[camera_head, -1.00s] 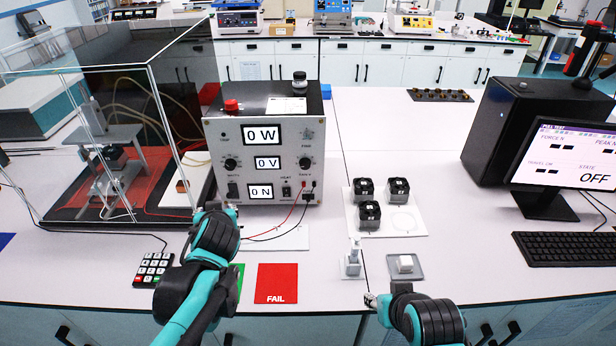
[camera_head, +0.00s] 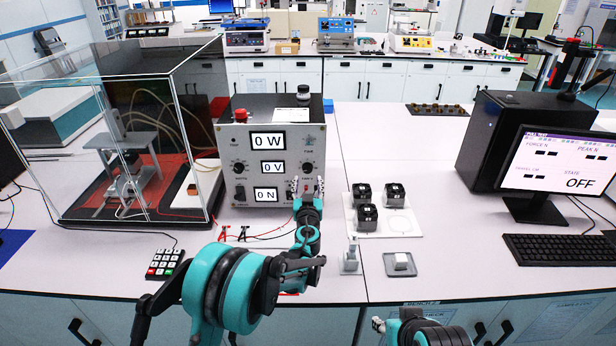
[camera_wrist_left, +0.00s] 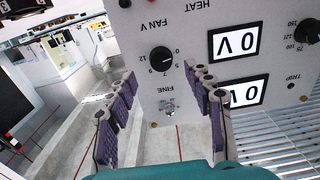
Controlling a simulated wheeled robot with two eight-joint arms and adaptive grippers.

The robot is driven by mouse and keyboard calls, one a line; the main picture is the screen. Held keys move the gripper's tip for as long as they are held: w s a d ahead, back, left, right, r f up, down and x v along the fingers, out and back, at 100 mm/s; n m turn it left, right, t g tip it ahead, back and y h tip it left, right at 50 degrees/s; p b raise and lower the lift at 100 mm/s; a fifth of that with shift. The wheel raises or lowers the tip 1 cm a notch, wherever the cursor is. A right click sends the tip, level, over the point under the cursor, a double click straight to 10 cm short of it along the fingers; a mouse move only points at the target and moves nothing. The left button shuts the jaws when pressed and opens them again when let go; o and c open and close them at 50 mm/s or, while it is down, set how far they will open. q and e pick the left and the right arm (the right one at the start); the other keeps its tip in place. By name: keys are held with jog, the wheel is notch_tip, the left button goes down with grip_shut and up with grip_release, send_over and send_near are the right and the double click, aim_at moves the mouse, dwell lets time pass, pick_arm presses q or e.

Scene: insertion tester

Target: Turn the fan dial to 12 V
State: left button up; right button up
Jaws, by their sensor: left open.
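The grey tester box (camera_head: 224,150) stands on the bench, its displays reading 0 W, 0 V and 0 N. The fan dial (camera_head: 305,163) is a black knob at the right of its front panel. In the left wrist view the dial (camera_wrist_left: 160,59) sits under the label FAN V, ringed by small numbers; its exact setting is too small to read surely. My left gripper (camera_head: 306,186) is open and empty in front of the panel, just below the dial. In the wrist view its fingers (camera_wrist_left: 161,74) stand either side of the dial, apart from it. My right gripper (camera_head: 378,325) is low at the bottom edge.
A clear enclosure (camera_head: 176,90) stands left of the tester. Several black fans on a white tray (camera_head: 410,229) are to the right. Red and black leads (camera_head: 262,236) lie below the panel. A keypad (camera_head: 165,264) and monitor (camera_head: 560,160) stand at the sides.

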aim_at(307, 171)
pick_arm(q)
jog(key=w+b, duration=0.1)
jog(key=w, duration=0.4)
jog(key=shift+w, duration=0.3)
jog(key=c, duration=1.2)
